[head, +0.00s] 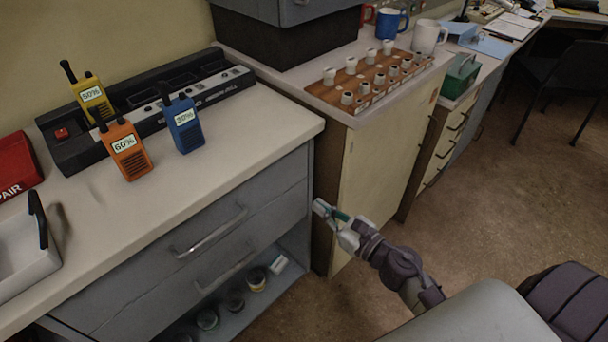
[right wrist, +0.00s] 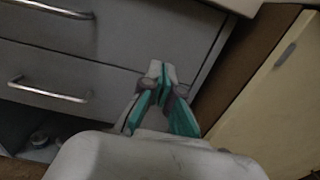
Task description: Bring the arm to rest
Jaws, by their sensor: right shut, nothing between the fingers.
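My right gripper (head: 327,211) is in front of the right end of the grey drawer unit, below the countertop level. In the right wrist view its teal-lined fingers (right wrist: 160,72) meet at the tips, shut with nothing between them. My right arm reaches in from the lower right of the head view. My left gripper does not show in either view.
A yellow radio (head: 91,97), an orange radio (head: 125,150) and a blue radio (head: 184,125) stand by a black charger (head: 75,153) on the counter. Drawer handles (head: 211,231) stick out near my gripper.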

